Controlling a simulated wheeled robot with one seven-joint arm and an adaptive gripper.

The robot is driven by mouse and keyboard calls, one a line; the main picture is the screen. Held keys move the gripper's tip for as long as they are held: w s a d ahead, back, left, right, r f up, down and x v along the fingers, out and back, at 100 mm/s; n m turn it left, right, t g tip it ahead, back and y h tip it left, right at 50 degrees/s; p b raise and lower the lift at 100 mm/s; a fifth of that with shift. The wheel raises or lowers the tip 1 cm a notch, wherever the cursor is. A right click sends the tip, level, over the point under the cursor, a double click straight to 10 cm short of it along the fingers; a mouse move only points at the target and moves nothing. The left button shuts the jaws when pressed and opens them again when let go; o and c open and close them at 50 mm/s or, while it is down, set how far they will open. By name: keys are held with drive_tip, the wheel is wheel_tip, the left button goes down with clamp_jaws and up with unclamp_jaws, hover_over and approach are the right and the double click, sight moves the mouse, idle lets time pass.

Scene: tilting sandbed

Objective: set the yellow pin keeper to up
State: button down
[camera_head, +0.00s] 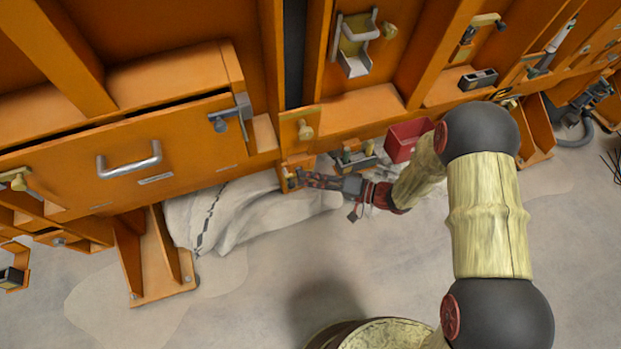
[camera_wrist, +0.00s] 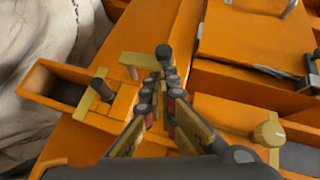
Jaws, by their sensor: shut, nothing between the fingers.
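A small yellow bracket (camera_wrist: 130,66) on the orange frame, likely the pin keeper, shows in the wrist view left of my fingertips. A dark round knob (camera_wrist: 163,50) stands just beyond the fingertips; I cannot tell whether they touch. A dark pin lies across a yellow strip (camera_wrist: 100,92) further left. My gripper (camera_wrist: 168,78) is shut and empty, with its fingertips together. In the head view my gripper (camera_head: 298,179) is at the low front corner of the orange frame, and it hides the details there.
A yellow knob (camera_head: 305,131) sits on an orange plate above my gripper. A red bin (camera_head: 408,138) stands to the right. A drawer with a metal handle (camera_head: 129,164) and a pale sack (camera_head: 235,212) are to the left. The floor in front is clear.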

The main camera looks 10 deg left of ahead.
drive_tip(key=shift+s+a+t+h, duration=0.3)
drive_tip(key=shift+s+a+h, duration=0.1)
drive_tip(key=shift+a, duration=0.15)
drive_tip(key=shift+w, duration=0.1)
drive_tip(key=w+r+p+v, duration=0.1)
drive_tip(key=w+v, duration=0.1)
drive_tip(key=v, duration=1)
drive_tip(key=shift+w+d+r+p, duration=0.15)
drive_tip(key=shift+d+r+p, duration=0.25)
drive_tip(key=shift+r, duration=0.05)
